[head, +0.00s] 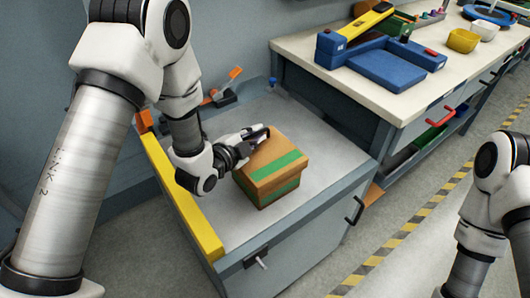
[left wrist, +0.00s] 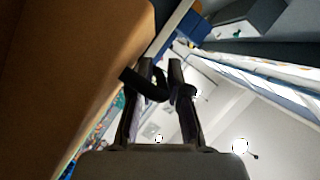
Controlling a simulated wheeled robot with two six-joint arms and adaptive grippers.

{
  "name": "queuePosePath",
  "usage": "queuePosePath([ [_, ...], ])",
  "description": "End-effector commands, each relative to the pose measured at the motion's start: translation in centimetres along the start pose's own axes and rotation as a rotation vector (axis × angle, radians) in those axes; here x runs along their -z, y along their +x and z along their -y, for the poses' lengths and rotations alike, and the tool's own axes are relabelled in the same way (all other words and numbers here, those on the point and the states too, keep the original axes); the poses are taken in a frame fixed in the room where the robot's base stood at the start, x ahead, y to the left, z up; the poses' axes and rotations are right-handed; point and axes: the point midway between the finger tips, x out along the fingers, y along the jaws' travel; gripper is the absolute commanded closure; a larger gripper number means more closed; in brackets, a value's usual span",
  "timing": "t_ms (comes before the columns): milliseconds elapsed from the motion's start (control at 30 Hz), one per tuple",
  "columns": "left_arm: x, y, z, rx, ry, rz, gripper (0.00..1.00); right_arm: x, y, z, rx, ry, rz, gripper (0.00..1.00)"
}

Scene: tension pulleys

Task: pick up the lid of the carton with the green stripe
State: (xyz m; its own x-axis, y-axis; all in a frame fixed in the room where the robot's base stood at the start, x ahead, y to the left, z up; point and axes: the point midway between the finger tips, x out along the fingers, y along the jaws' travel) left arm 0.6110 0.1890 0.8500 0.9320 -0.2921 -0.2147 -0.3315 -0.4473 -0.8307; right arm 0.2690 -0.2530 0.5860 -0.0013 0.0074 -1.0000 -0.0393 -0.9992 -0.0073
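The carton with the green stripe (head: 269,190) is a brown box standing on a grey worktop. Its lid (head: 273,155) is on it, and the green stripe runs across both lid and box. My left gripper (head: 259,132) is at the back left upper edge of the carton, close beside the lid. In the left wrist view a brown carton face (left wrist: 65,65) fills the left side. The fingers of my left gripper (left wrist: 161,66) show a gap between their tips, with no carton wall seen in it. Whether a finger touches the lid cannot be told. My right gripper is out of view.
The worktop (head: 240,225) has a yellow edge strip (head: 190,205) on its left. Orange and dark tools (head: 222,90) lie behind. Bare worktop lies in front of the carton.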

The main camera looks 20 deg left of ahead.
Motion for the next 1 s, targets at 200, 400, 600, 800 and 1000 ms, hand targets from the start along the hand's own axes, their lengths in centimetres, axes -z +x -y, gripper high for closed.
queuePosePath([
  [200,0.0,0.3,0.0,0.001,0.000,0.000,0.84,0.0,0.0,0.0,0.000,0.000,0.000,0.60],
  [400,0.0,0.2,0.0,0.001,0.000,0.000,1.00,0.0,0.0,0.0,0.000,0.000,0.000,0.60],
  [600,0.0,0.2,0.0,0.001,0.000,0.000,1.00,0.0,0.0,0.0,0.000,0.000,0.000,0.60],
  [800,0.4,0.4,0.7,0.001,0.001,-0.001,1.00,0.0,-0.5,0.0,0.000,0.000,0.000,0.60],
  [1000,1.4,1.0,2.4,0.002,0.001,-0.001,1.00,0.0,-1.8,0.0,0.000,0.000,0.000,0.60],
])
